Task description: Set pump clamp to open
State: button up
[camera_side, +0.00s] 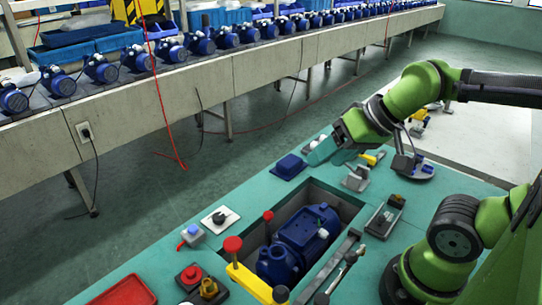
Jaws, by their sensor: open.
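A blue pump (305,232) lies in a rectangular recess of the teal workbench. A yellow bar with a red knob (233,244) stands at the near left side of the recess, and a second red-topped post stands behind it. Grey metal levers (342,265) run along the recess's near right side. Which of these parts is the pump clamp, and its exact position, I cannot tell for sure. My gripper (321,151) is open above the bench's far side, beyond the recess and apart from the pump and the clamp parts. Its fingers are small and partly unclear.
A blue block (289,166), a grey bracket (356,180) and a black tray (384,218) surround the recess. A black knob on a white plate (220,219), a red button (191,274) and a red tray (125,292) are at left. A conveyor with several pumps runs behind.

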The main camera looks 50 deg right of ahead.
jog(key=shift+c, duration=0.5)
jog(key=n+g+h, duration=0.1)
jog(key=g+h, duration=0.1)
jog(key=g, duration=0.5)
send_near(268, 212)
notch_tip(268, 212, down, 10)
jog(key=shift+w+f, duration=0.1)
jog(key=shift+f, duration=0.05)
jog(key=shift+c, duration=0.4)
